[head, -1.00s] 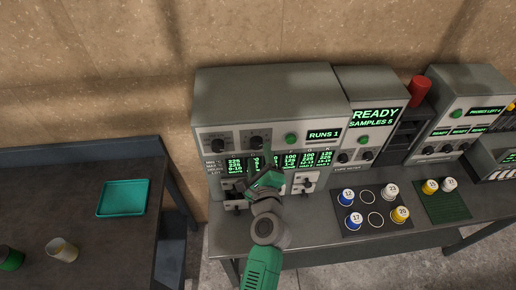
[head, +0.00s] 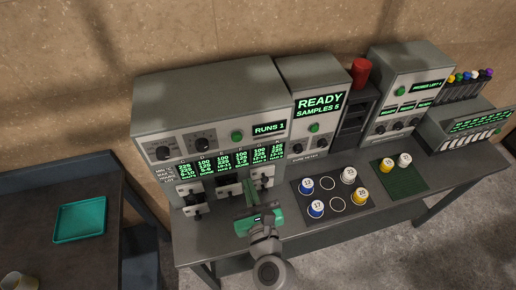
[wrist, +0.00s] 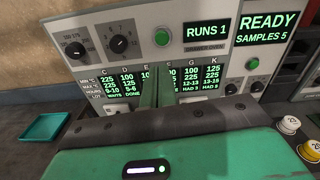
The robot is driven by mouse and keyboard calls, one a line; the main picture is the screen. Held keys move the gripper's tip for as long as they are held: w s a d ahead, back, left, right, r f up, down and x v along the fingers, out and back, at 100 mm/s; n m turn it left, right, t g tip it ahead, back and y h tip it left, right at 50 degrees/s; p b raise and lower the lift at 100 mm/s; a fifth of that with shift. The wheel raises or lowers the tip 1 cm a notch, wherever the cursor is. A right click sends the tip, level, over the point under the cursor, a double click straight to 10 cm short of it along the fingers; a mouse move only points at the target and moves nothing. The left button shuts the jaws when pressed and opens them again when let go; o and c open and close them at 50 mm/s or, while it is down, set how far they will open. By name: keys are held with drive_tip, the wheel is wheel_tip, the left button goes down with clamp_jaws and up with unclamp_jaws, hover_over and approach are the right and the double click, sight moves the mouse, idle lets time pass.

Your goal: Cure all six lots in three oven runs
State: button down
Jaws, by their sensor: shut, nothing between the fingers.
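My gripper (head: 252,196) is shut and empty in front of the lower right of the oven (head: 205,100); its fingers also show in the wrist view (wrist: 156,88), covering part of the oven's lot display. Small cups stand on the dark ringed mat (head: 323,218): blue-sided 12 (head: 307,185) and 17 (head: 316,209), a white one (head: 348,176) and yellow 20 (head: 361,198). Two rings are empty. Drawer fronts (head: 193,197) below the display are partly hidden by my gripper.
The cure meter (head: 315,120) reads READY, SAMPLES 5. A yellow cup (head: 386,166) and a white cup (head: 404,160) stand on a green mat (head: 410,180). A teal tray (head: 80,226) lies on the left table; a pale cup (head: 18,281) is partly cut off.

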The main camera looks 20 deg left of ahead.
drive_tip(key=shift+s+d+m, duration=0.2)
drive_tip(key=shift+d+m, duration=0.25)
drive_tip(key=shift+m, duration=0.15)
approach(238, 139)
drive_tip(key=x, duration=0.7)
drive_tip(key=shift+f, duration=0.1)
drive_tip(key=shift+d, duration=0.1)
